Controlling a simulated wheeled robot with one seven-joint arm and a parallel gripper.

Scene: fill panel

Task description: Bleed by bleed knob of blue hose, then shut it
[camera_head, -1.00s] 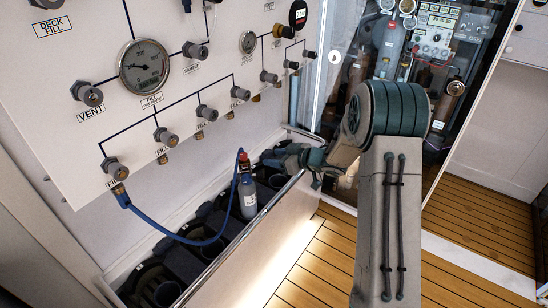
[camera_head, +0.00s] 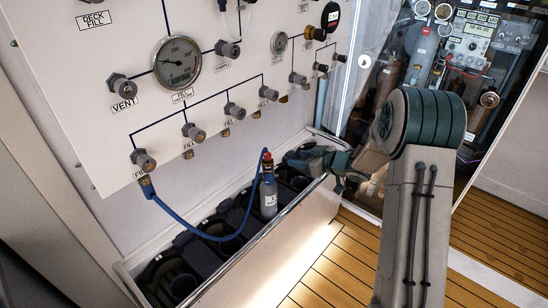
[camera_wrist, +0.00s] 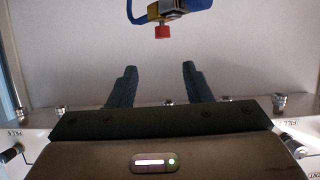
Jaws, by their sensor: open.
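A blue hose (camera_head: 200,236) runs from a fitting (camera_head: 147,187) under the leftmost fill valve to the top of a small grey-blue cylinder (camera_head: 269,198). A red bleed knob (camera_head: 267,156) shows at the cylinder's top, by the hose end. In the wrist view the red knob (camera_wrist: 162,31) is at the top, ahead of my gripper, with the blue hose (camera_wrist: 138,12) beside it. My gripper (camera_wrist: 157,70) is open and empty, its two dark fingers apart and not touching the knob. In the head view my gripper is right of the cylinder, its fingertips hard to make out.
The white panel (camera_head: 100,60) carries gauges, valves and labels behind the cylinder. A trough with a metal rail (camera_head: 240,256) holds several dark round holders (camera_head: 183,284). The wooden floor (camera_head: 330,270) is clear at the front. A glass-fronted equipment bay stands at the back right.

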